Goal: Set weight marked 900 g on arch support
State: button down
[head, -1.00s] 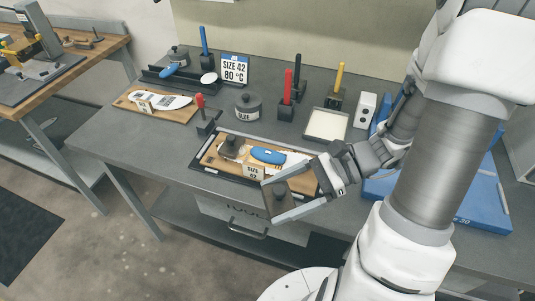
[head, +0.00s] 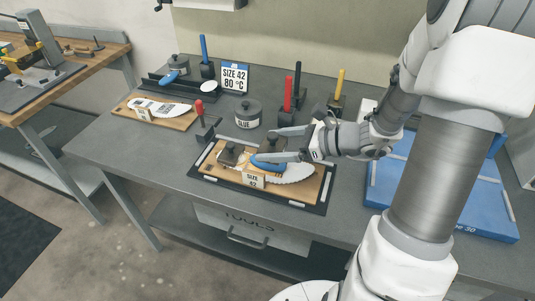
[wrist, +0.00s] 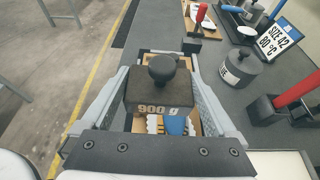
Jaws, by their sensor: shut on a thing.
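My gripper (head: 266,146) is shut on a dark block weight with a round knob (head: 273,146), over the blue arch support (head: 266,164). In the wrist view the weight (wrist: 158,98) reads "900 g" and sits between the two fingers, knob up. The blue support (wrist: 174,126) shows just below it, partly hidden. I cannot tell whether the weight touches the support. The support lies on a white insole (head: 298,173) on a wooden board (head: 222,173) tagged "SIZE 42". Another dark weight (head: 230,154) stands on the left part of the insole.
The board lies in a dark tray (head: 313,207) near the bench's front edge. A second board with an insole (head: 156,109) lies left. A blue mat (head: 480,200) lies right.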

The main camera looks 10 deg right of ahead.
jog(key=w+f, duration=0.2)
jog(key=w, duration=0.2)
jog(key=shift+w+a+f, duration=0.15)
jog(key=shift+w+f, duration=0.25)
jog(key=shift+f+b, duration=0.65)
jog(key=shift+f, duration=1.25)
jog(key=shift+f, duration=0.1)
jog(key=shift+f+b, duration=0.35)
jog(key=shift+f, duration=0.1)
